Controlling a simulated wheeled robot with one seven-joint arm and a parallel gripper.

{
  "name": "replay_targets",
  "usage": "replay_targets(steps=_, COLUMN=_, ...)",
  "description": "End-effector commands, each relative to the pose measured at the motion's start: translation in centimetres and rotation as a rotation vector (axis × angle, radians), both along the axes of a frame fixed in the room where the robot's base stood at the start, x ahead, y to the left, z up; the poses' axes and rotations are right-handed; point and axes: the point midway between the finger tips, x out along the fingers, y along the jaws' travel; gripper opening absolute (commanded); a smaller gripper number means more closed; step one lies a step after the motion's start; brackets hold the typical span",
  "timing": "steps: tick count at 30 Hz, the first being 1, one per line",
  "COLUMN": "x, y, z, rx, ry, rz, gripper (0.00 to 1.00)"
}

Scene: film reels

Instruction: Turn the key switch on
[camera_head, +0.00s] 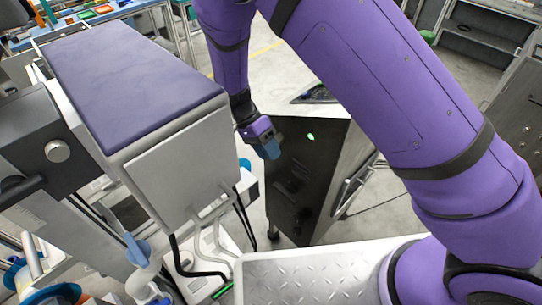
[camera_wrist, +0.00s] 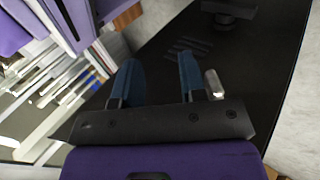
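A dark cabinet panel (camera_head: 312,165) stands in the middle of the head view, with a lit green light (camera_head: 311,136) near its top. My gripper (camera_head: 270,150) is in front of the panel's upper left part. In the wrist view its two blue fingers (camera_wrist: 160,82) are apart, with only the dark panel (camera_wrist: 245,75) seen between them. A small silver piece (camera_wrist: 214,84) shows just right of the right finger. It may be the key switch, but I cannot tell, nor whether it touches the finger. No key switch is clearly visible in the head view.
A white machine with a purple padded top (camera_head: 130,75) stands close left of my gripper, with cables (camera_head: 240,215) hanging below. The panel has vent slots (camera_wrist: 190,46) and a dark protruding part (camera_wrist: 230,8). A metal tread-plate surface (camera_head: 320,275) lies in front.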

Motion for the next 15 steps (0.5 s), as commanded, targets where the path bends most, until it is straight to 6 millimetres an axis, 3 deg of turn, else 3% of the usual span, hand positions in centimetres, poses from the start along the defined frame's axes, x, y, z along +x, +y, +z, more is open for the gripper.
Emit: replay_targets(steps=15, x=1.7, y=1.3, z=2.4, rx=0.0, ry=-0.002, rz=0.0, gripper=0.38)
